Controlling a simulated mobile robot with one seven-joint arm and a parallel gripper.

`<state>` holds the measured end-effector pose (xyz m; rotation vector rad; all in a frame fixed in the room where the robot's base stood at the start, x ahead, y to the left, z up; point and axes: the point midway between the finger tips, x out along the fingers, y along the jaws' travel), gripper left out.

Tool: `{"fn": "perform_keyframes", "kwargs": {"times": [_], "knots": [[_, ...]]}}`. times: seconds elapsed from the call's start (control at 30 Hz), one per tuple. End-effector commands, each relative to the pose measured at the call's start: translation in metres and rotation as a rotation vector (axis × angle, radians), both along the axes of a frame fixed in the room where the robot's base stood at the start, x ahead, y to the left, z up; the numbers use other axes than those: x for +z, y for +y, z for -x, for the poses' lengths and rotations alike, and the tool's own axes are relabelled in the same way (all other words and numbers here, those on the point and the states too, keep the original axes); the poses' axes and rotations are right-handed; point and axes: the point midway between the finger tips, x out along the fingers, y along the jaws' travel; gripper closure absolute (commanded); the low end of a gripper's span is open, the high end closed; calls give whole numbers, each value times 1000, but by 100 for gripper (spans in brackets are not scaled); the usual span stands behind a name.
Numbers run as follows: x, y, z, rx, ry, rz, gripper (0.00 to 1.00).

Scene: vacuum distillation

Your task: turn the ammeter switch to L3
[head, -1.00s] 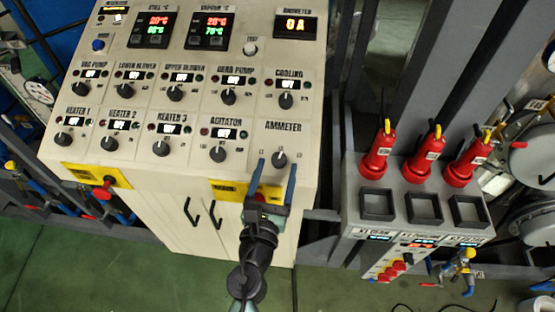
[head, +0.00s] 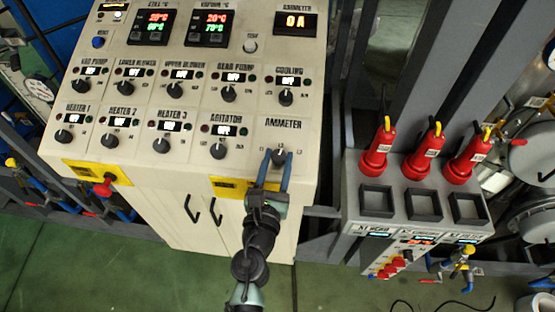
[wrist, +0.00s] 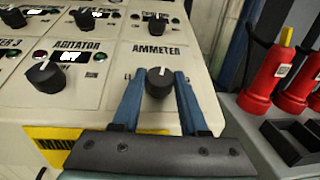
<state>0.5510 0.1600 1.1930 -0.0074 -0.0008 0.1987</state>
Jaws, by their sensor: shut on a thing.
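The ammeter switch is a black round knob (head: 278,157) with a white mark, at the lower right of the beige control panel (head: 190,107). In the wrist view the knob (wrist: 159,84) sits below the AMMETER label, and its white mark points roughly up, away from me. My gripper (head: 275,160) has one blue finger on each side of the knob and is shut on it; the fingers also show in the wrist view (wrist: 159,76). Small position marks sit around the knob, too small to read surely.
The agitator knob (head: 218,151) is left of the ammeter switch, and the cooling knob (head: 286,97) is above it. A yellow plate (head: 230,188) is on the panel's front edge. Red bottle-like items (head: 378,150) stand on a grey stand at right.

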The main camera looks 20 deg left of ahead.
Motion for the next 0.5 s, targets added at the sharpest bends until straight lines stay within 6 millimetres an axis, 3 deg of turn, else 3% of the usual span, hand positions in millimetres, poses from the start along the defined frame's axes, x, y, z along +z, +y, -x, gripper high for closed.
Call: {"fn": "perform_keyframes", "kwargs": {"times": [0.5], "knots": [[2, 4, 0, -127, 14, -48, 100]]}}
